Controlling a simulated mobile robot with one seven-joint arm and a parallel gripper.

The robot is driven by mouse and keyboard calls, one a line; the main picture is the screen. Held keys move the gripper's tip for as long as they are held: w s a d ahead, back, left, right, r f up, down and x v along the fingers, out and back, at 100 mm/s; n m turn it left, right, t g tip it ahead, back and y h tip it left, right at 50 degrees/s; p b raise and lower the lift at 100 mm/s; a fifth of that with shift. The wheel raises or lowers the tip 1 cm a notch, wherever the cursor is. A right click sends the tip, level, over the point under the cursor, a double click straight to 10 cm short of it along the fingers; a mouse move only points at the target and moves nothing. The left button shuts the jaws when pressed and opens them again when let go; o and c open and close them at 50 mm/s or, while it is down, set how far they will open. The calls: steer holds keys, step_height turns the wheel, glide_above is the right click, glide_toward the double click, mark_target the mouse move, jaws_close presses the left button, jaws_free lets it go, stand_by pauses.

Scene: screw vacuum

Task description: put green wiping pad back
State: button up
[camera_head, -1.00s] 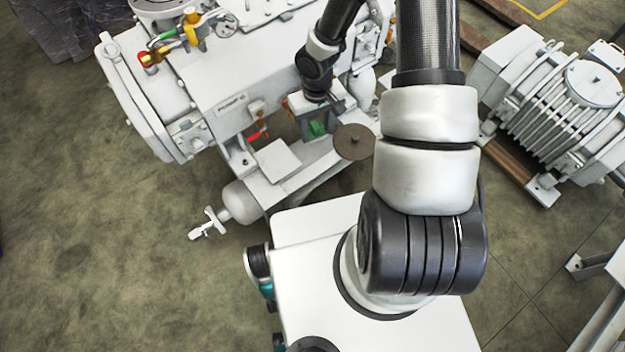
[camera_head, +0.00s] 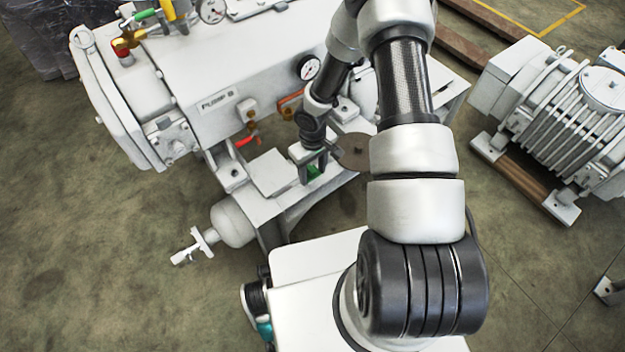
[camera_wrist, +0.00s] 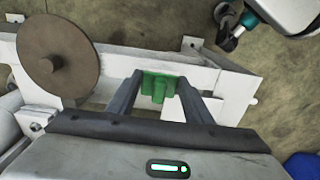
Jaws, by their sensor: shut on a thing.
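The green wiping pad (camera_wrist: 160,87) sits between the fingertips of my gripper (camera_wrist: 158,92) in the wrist view. It is a small green block with a ribbed or stepped shape. My gripper is shut on it. In the head view the pad shows as a small green patch (camera_head: 314,171) under my gripper (camera_head: 313,166), over the white frame of the pump. I cannot tell whether the pad touches the surface below it.
A brown round disc (camera_head: 354,151) is right of my gripper, on the white pump frame (camera_wrist: 120,60). The white pump (camera_head: 235,75) with gauges and a red-handled valve stands behind. A ribbed motor (camera_head: 560,115) stands at right. Bare floor (camera_head: 90,250) lies at left.

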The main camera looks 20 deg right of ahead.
mark_target(313, 178)
steer(key=shift+f+b, duration=0.45)
steer(key=shift+f, duration=1.35)
steer(key=shift+f, duration=0.15)
steer(key=o, duration=1)
steer(key=shift+o, duration=0.2)
